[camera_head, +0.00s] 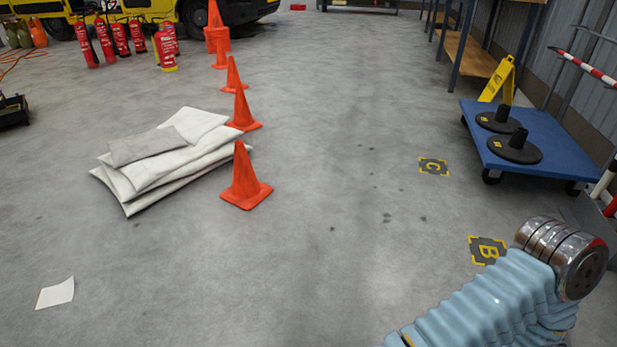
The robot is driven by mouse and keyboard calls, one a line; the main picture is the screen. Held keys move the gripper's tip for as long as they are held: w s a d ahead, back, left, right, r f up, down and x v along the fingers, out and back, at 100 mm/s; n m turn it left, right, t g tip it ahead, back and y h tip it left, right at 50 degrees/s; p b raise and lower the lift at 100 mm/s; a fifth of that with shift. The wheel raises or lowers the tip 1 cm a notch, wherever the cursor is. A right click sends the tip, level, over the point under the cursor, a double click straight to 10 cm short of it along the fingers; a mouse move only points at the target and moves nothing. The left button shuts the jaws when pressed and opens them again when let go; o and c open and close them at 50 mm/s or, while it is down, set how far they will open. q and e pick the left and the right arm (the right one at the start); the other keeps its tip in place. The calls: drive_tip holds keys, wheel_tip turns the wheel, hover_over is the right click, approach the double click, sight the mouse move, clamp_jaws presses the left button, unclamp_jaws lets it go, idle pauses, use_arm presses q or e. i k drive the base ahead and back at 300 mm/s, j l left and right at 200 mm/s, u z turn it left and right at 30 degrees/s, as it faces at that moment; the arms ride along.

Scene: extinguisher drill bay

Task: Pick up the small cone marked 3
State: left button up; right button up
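Several orange cones stand upright in a row running away from me. The nearest cone (245,182) is right of the pile of sacks. Behind it are a second cone (241,109), a third cone (233,75) and more cones (216,32) at the far end, some appearing stacked. I can read no number on any cone, so I cannot tell which is marked 3. Neither of my grippers shows. A light-blue ribbed arm part of mine with a metal end fills the lower right, well apart from the cones.
Pale sacks (165,155) lie piled left of the cones. A blue trolley (555,143) with two black round bases stands at right, by a yellow sign (498,80). Red extinguishers (120,40) stand at back left. Paper (55,293) lies front left. The middle floor is clear, with markings C and B.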

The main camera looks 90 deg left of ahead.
sight(246, 192)
drive_tip(key=u, duration=3.35)
